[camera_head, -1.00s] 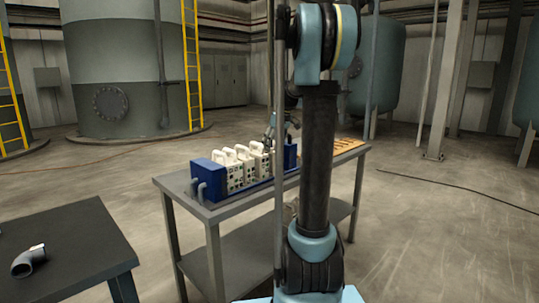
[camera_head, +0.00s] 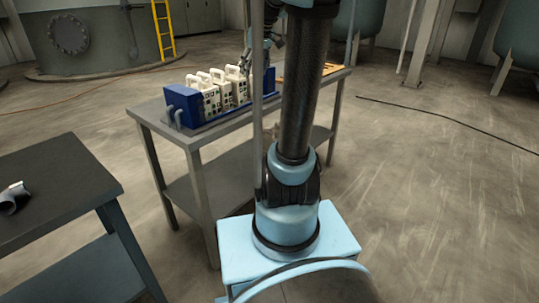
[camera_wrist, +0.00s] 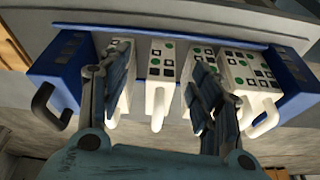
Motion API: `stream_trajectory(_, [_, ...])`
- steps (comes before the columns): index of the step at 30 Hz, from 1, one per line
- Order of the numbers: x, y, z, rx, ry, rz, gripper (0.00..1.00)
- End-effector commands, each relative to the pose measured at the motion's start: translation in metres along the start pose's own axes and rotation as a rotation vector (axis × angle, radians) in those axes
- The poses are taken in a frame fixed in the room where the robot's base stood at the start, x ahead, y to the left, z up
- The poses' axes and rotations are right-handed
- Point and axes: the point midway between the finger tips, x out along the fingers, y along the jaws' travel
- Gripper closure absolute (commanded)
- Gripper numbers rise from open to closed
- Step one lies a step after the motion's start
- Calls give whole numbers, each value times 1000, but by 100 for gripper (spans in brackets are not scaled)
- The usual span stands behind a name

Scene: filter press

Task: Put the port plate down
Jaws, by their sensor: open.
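Several white plates with dark square ports and green dots stand upright in a row in the blue press frame (camera_head: 184,107). One white plate (camera_wrist: 160,66), its white handle (camera_wrist: 157,122) toward me, is between the two fingers of my gripper (camera_wrist: 161,80) in the wrist view. The fingers are spread apart, with gaps on both sides of that plate. Another plate (camera_wrist: 249,75) is to the right, and one is partly hidden behind the left finger. In the head view my gripper (camera_head: 246,62) is at the right end of the plate row, small and partly hidden by my arm.
The press stands on a grey workbench (camera_head: 145,110) with a lower shelf. Orange-brown pieces (camera_head: 327,68) lie at its right end. A dark table (camera_head: 55,185) with a grey pipe elbow (camera_head: 12,198) is at the left. The floor at the right is open, with a cable (camera_head: 440,115) across it.

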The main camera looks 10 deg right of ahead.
Motion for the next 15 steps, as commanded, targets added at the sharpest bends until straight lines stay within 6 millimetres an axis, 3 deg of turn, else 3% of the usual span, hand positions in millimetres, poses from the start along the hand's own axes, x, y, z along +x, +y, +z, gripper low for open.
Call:
stream_trajectory(3, [6, -27, 41, 52, -21, 12, 42])
stream_trajectory(15, [47, -96, 175, 240, -84, 70, 42])
